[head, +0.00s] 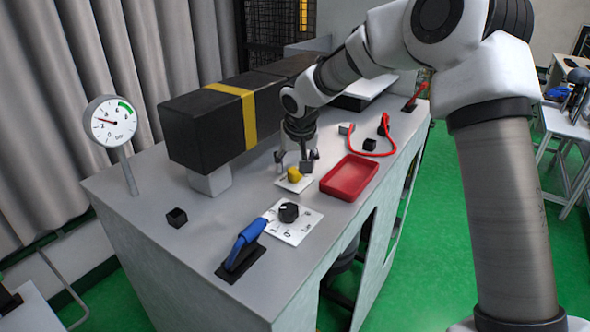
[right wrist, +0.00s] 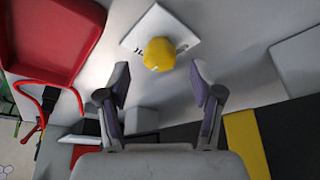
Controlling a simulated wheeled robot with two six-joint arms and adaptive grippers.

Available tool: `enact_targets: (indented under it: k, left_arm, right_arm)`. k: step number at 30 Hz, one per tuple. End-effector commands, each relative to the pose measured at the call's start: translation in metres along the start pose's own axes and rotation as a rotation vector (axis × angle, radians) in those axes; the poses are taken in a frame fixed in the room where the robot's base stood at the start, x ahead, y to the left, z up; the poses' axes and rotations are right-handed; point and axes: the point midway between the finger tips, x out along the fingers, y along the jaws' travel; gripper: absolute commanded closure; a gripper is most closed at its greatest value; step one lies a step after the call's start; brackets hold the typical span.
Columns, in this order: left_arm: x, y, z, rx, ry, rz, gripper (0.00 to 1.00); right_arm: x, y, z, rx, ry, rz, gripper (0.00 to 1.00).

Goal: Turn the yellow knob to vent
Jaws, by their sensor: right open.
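The yellow knob (head: 294,174) sits on a small white plate (head: 288,185) on the grey bench, left of the red tray. In the right wrist view the yellow knob (right wrist: 160,53) stands on its white plate (right wrist: 187,36), just beyond my fingertips. The plate carries dark lettering that I cannot read. My right gripper (head: 299,160) is open and empty, pointing down close above the knob. In the right wrist view its two fingers (right wrist: 160,75) are spread, with the knob ahead of the gap between them. My left gripper is not in view.
A red tray (head: 350,178) lies right of the knob. A black box with a yellow band (head: 243,108) stands behind left. A black dial (head: 289,212), a blue-handled lever (head: 243,247), a gauge (head: 110,121) and a red cable (head: 381,153) are also on the bench.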

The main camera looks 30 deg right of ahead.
Motion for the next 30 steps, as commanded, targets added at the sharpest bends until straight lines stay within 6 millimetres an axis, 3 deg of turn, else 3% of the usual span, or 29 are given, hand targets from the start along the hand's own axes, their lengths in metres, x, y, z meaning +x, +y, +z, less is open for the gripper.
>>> enact_targets:
  k: [6, 12, 30]
  left_arm:
    - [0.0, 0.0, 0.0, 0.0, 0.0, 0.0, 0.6]
    - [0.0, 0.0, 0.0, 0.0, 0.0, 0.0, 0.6]
    - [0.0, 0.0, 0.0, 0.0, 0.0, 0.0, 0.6]
  right_arm:
    - [-0.058, -0.001, -0.001, -0.001, 0.002, 0.0, 0.34]
    - [-0.086, 0.0, 0.0, 0.0, -0.003, 0.001, 0.34]
    - [-0.088, 0.0, 0.0, -0.001, -0.004, 0.001, 0.34]
